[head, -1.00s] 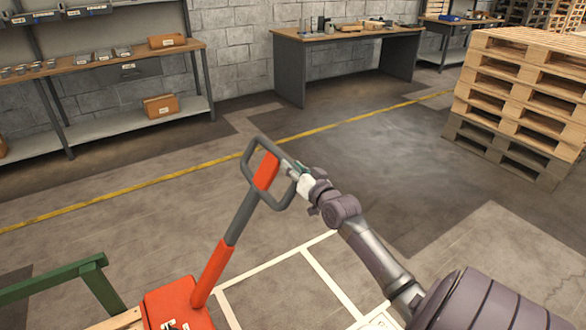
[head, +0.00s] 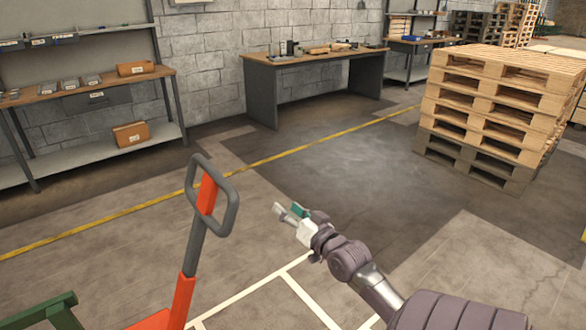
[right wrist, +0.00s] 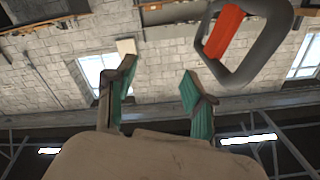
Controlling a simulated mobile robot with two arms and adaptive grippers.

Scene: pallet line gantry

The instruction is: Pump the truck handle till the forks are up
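The truck handle (head: 187,262) is an orange and grey shaft with a dark grey loop grip (head: 231,208) at its top, standing upright with a slight tilt. Its orange base (head: 150,321) shows only partly at the bottom edge of the head view. My right gripper (head: 287,213) is open and empty, a short way to the right of the loop and apart from it. In the right wrist view my right gripper's fingers (right wrist: 155,90) are spread with nothing between them, and the loop grip (right wrist: 262,65) is at the upper right. The forks are not in view. My left gripper is not in view.
A green frame (head: 45,314) stands at the lower left, near the truck. Stacked wooden pallets (head: 490,105) stand at the right. A workbench (head: 310,58) and a shelf unit (head: 90,90) line the wall. The floor between is clear.

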